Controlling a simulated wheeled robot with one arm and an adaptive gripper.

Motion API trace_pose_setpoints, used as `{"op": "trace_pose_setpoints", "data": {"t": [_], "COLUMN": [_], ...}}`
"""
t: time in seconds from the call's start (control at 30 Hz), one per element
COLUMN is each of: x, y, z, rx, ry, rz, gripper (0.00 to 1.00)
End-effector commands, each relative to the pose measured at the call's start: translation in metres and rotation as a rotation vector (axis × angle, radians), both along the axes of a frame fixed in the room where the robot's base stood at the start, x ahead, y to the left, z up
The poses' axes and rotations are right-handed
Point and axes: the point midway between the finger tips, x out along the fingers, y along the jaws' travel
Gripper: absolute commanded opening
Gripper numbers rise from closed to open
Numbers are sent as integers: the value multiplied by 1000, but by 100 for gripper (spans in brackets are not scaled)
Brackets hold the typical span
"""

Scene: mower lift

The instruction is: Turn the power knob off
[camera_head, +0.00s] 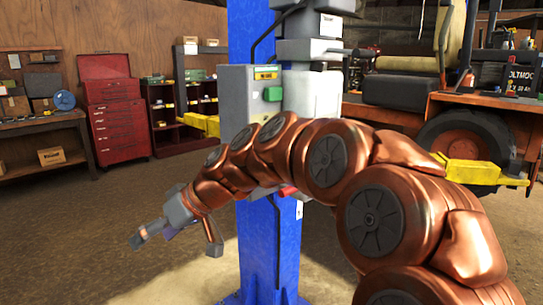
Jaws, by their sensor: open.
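A grey control box (236,95) is fixed to the blue lift post (262,262) in the middle of the view. It has a green part (272,94) on its right side and a small yellow label (265,73). My arm crosses in front of the lower part of the box and hides it. I cannot make out the power knob. A small red part (287,190) shows just under my arm by the post; I cannot tell what it is. My gripper (175,245) is open and empty, left of the post and below the box, with its fingers spread wide and pointing down.
A mower (470,115) with a large black wheel stands at the right, by a yellow lift arm (472,171). A red tool cabinet (112,110), dark shelves (165,118) and a workbench (45,124) stand behind at the left. Floor left of the post is clear.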

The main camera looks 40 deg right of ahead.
Motion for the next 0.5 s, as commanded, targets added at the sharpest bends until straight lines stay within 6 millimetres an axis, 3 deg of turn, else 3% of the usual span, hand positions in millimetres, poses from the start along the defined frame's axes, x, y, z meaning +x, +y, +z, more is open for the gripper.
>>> {"op": "trace_pose_setpoints", "data": {"t": [0.03,0.1,0.17,0.2,0.3,0.4,0.5], "x": [25,50,65,70,68,54,38], "y": [-35,-87,-140,-177,-265,-334,-380], "z": [2,22,39,48,67,80,86], "rx": [24,32,20,8,-47,-110,-162], "ry": [-100,-251,-377,-458,-621,-732,-797], "rz": [-42,-100,-166,-212,-329,-430,-497], "gripper": [80,80,80,80,80,80,80]}}
